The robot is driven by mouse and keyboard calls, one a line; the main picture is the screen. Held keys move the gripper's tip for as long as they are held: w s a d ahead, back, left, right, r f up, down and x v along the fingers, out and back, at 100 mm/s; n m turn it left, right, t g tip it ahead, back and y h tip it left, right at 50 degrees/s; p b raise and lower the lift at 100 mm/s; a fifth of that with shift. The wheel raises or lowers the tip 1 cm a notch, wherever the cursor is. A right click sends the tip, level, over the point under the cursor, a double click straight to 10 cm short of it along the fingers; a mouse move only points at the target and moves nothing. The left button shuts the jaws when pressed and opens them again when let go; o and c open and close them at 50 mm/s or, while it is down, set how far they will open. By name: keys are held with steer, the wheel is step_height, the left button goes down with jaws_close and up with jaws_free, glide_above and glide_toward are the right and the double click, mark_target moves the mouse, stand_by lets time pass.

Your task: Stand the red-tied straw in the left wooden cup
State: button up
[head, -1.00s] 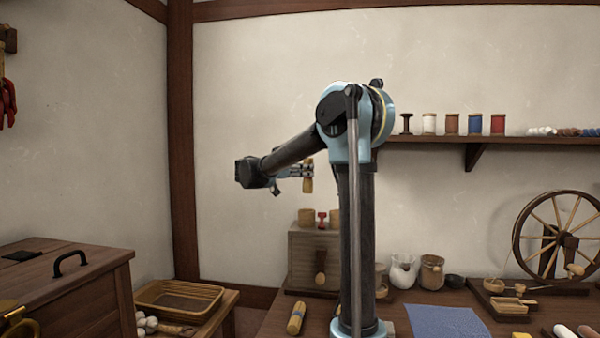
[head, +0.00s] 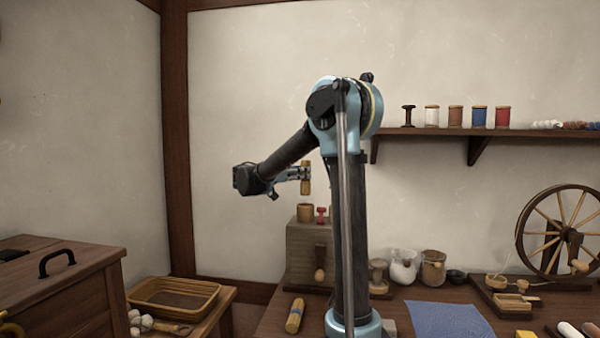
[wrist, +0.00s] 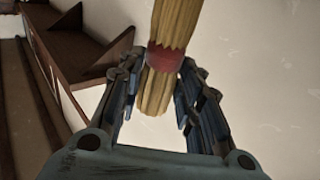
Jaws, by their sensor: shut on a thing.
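My gripper (head: 303,174) is shut on the red-tied straw (wrist: 172,25), a yellow bundle with a red band seen between the fingers in the wrist view. In the head view the straw stands about upright. The left wooden cup (head: 305,212) is on top of a wooden box, just under the straw in the picture. A small gap shows between the straw's lower end and the cup's rim. How they line up in depth is not clear. The wrist view does not show the cup.
The wooden box (head: 306,249) stands on the table. A red spool-like piece (head: 321,215) is right of the cup. My column hides most of what is farther right on the box. A blue-tied straw bundle (head: 295,315) lies in front. A wall shelf (head: 420,133) is at right.

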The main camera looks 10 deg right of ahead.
mark_target(302, 191)
steer(key=shift+f, duration=3.85)
steer(key=o, duration=1.1)
steer(key=shift+a, duration=0.1)
steer(key=v, duration=1.1)
steer(key=shift+s+a, duration=0.15)
steer(key=shift+a, duration=0.2)
